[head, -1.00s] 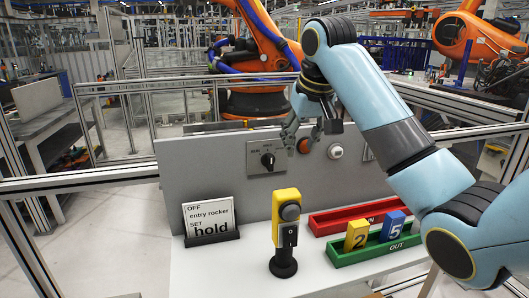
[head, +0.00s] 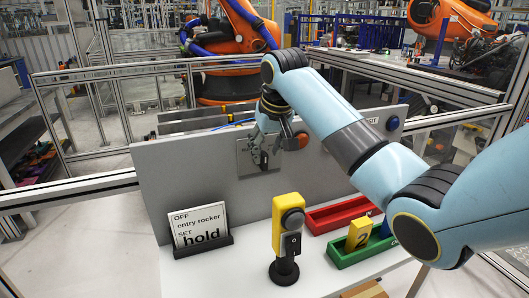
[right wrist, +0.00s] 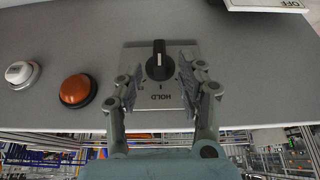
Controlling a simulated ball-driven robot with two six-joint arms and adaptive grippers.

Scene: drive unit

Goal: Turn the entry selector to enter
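The entry selector is a black knob (head: 264,158) on a light square plate (head: 245,163) on the grey panel. In the right wrist view the knob (right wrist: 158,60) has a white pointer line, and the plate reads HOLD, upside down; its other labels are too small or hidden. My right gripper (head: 266,142) is at the selector, partly covering the plate. In the right wrist view its two fingers (right wrist: 162,78) are apart, one on each side of the knob, with visible gaps and no clear contact. My left gripper is not in view.
An orange button (right wrist: 78,90) and a white button (right wrist: 21,74) sit beside the selector. A sign (head: 200,226) reads "OFF entry rocker SET hold". A yellow post-mounted device (head: 287,211), a red tray (head: 318,217) and a green tray (head: 345,258) with numbered blocks stand on the bench.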

